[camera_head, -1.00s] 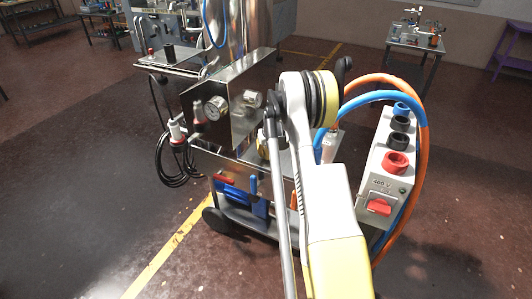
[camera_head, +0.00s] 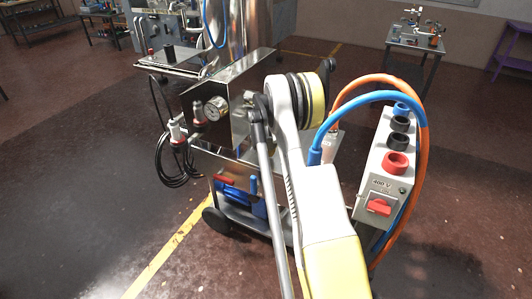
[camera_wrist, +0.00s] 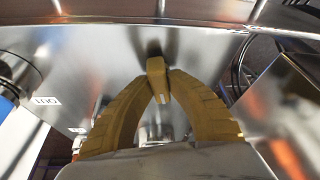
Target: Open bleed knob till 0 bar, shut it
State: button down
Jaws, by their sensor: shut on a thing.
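In the wrist view, the two yellow-brown fingers of my gripper (camera_wrist: 159,98) come together at their tips on a small tan knob (camera_wrist: 156,68), likely the bleed knob. It sits against a shiny metal panel (camera_wrist: 100,60). The fingers hide much of its lower part. In the head view, my arm hides the gripper and the knob.
A grey control box (camera_head: 372,170) with a red switch stands right of my arm. Blue (camera_head: 345,108) and orange (camera_head: 424,140) hoses loop beside it. A black cable (camera_head: 172,170) hangs at the cart's left. The floor at left is clear.

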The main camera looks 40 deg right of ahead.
jog(key=m+g, duration=0.1)
jog(key=m, duration=0.1)
jog(key=m+g, duration=0.1)
jog(key=m, duration=0.2)
jog(key=shift+m+h, duration=0.3)
jog(key=shift+h, duration=0.1)
jog(key=m+g, duration=0.2)
jog(key=m, duration=0.2)
jog(key=shift+f+m, duration=0.1)
jog(key=shift+m, duration=0.6)
jog(key=c, duration=1.3)
grip_release()
jog(key=v, duration=1.2)
jog(key=shift+d, duration=0.2)
jog(key=shift+w, duration=0.1)
